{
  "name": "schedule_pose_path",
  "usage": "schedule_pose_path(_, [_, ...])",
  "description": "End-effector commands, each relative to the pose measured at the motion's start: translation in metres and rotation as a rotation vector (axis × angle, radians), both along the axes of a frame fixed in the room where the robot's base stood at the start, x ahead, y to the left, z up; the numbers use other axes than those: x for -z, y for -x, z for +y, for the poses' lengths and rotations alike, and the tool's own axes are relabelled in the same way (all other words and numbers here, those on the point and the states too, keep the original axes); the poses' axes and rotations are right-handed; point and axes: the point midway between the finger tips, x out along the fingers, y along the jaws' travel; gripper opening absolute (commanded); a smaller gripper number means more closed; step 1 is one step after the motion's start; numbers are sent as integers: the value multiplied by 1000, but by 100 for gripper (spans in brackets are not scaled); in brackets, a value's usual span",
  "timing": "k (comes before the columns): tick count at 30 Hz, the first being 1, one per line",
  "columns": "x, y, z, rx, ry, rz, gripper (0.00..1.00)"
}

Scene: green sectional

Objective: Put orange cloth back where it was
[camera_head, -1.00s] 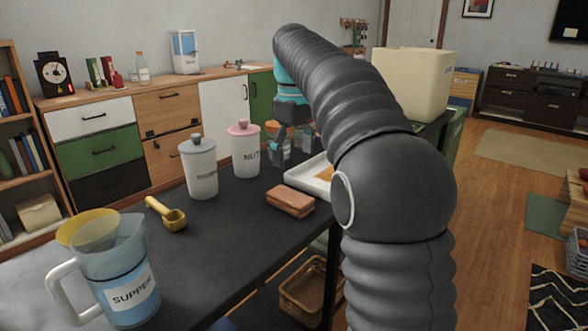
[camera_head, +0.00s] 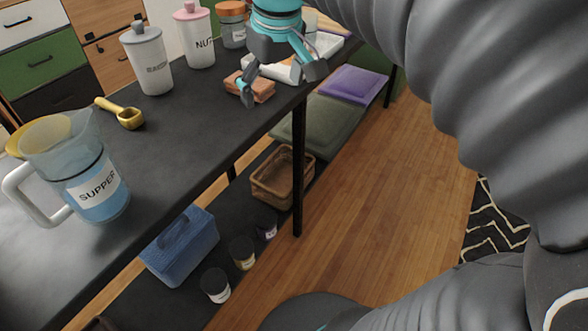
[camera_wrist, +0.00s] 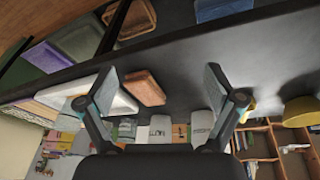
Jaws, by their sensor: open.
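A flat orange-brown block (camera_head: 262,90), perhaps a folded cloth, lies on the dark counter (camera_head: 190,110) near its front edge. It also shows in the wrist view (camera_wrist: 145,88). I cannot tell for sure that it is the orange cloth. A white tray (camera_head: 330,42) is beside it, partly hidden by my gripper; no orange is clear inside it now. My gripper (camera_head: 280,88) is open, over the counter's edge in the head view, with one finger in front of the block. In the wrist view my gripper (camera_wrist: 160,85) has nothing between its fingers.
White canister (camera_head: 148,62), pink-lidded canister (camera_head: 195,40), jar (camera_head: 231,30), yellow scoop (camera_head: 125,115) and blue pitcher (camera_head: 95,190) stand on the counter. A basket (camera_head: 282,178), blue box (camera_head: 180,245) and small jars (camera_head: 215,284) are below. The floor (camera_head: 400,180) is open on the right.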

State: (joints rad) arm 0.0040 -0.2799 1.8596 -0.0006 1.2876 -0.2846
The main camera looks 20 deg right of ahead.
Motion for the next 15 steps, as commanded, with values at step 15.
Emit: schedule_pose_path(15, [116, 126, 2, 243, -98, -204, 92])
